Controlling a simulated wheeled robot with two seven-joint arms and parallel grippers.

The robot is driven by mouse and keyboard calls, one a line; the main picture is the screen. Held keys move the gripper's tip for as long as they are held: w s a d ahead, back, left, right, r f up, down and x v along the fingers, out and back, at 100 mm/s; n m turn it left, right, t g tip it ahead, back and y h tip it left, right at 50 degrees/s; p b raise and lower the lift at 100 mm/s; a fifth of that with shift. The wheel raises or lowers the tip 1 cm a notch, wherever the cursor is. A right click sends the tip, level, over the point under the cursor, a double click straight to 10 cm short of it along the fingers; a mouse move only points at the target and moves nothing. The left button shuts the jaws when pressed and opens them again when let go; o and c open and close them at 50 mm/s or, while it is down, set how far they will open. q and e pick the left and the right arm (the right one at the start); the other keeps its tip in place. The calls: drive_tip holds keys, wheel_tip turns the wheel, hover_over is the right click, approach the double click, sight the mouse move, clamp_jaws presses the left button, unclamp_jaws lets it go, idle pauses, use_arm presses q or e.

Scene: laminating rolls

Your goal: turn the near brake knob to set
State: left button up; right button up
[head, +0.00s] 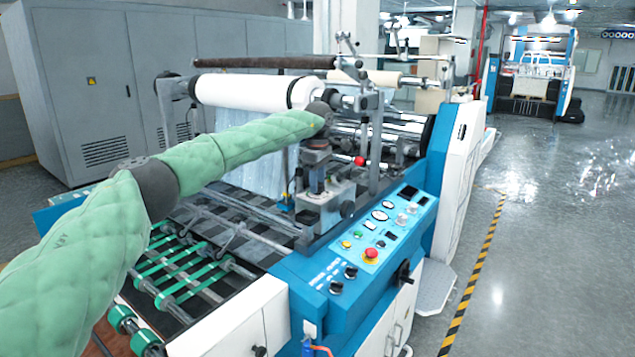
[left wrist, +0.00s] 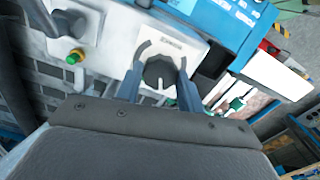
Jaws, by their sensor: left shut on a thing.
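My left gripper (left wrist: 162,60) is shut on a dark round knob (left wrist: 158,73), with one blue-grey finger on each side of it. The knob sits on a pale panel (left wrist: 190,42) with a small label above it. A white pointer mark shows on the knob's lower edge in the left wrist view. In the head view my left arm reaches over the machine, and the left gripper (head: 318,187) points down at a grey block beside the control panel. The knob is hidden there. My right gripper is not in view.
The blue control panel (head: 345,262) with several buttons and a red stop button (head: 370,254) lies just right of the gripper. A white roll (head: 240,92) sits behind the arm. A green button (left wrist: 74,57) is left of the knob. The floor aisle at right is clear.

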use_arm(q)
drive_tip(key=shift+r+m, duration=0.1)
drive_tip(key=shift+m, duration=2.3)
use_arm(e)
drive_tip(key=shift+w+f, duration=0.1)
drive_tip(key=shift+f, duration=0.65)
use_arm(q)
drive_tip(key=shift+m, duration=0.3)
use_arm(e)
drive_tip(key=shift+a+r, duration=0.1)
use_arm(q)
drive_tip(key=o, duration=0.8)
drive_tip(key=shift+o, duration=1)
drive_tip(key=shift+w, duration=0.1)
